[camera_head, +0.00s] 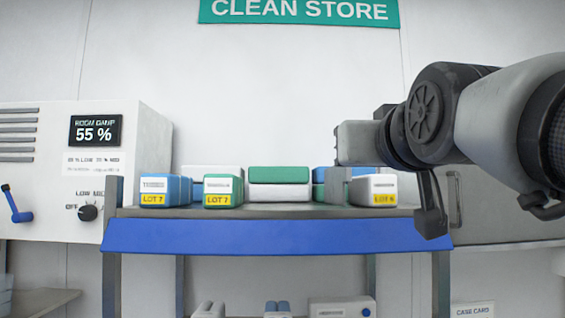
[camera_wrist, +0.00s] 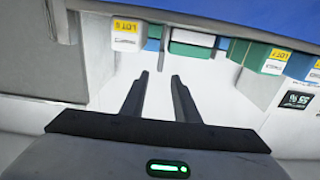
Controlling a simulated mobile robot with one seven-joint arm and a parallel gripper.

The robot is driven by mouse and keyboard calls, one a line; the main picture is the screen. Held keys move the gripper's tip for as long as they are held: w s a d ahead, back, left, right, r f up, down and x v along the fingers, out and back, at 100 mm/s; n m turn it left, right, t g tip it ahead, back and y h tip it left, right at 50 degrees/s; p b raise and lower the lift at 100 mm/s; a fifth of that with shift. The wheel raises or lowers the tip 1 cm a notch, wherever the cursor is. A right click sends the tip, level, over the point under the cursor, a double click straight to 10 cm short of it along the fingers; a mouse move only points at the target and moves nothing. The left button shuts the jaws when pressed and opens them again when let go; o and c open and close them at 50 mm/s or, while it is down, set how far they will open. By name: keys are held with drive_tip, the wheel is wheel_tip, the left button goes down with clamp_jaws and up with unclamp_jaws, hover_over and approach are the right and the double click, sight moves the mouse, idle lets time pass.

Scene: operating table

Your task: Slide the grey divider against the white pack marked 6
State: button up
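The white pack marked LOT 6 (camera_head: 379,189) stands at the right end of the shelf. It also shows in the wrist view (camera_wrist: 125,38), upside down at the upper left. The grey divider (camera_head: 336,186) stands upright just left of this pack. In the head view the two look very close, but I cannot tell whether they touch. My gripper (camera_wrist: 160,76) is open, with nothing between its two dark fingers. It is apart from the divider and the packs. In the head view my arm comes in from the right, above the pack, and hides part of the background.
A green-topped white stack (camera_head: 279,183) and two LOT 7 packs, one green (camera_head: 223,191) and one blue (camera_head: 165,191), stand left of the divider. Blue packs show behind it. The shelf has a blue front edge (camera_head: 275,237). A white control unit (camera_head: 85,170) stands at left.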

drive_tip(key=p, duration=0.3)
approach(335, 185)
drive_tip(key=w+r, duration=0.2)
drive_tip(key=w, duration=0.1)
drive_tip(key=w+r, duration=0.2)
drive_tip(key=shift+w+d, duration=0.1)
drive_tip(key=shift+d, duration=0.05)
clamp_jaws()
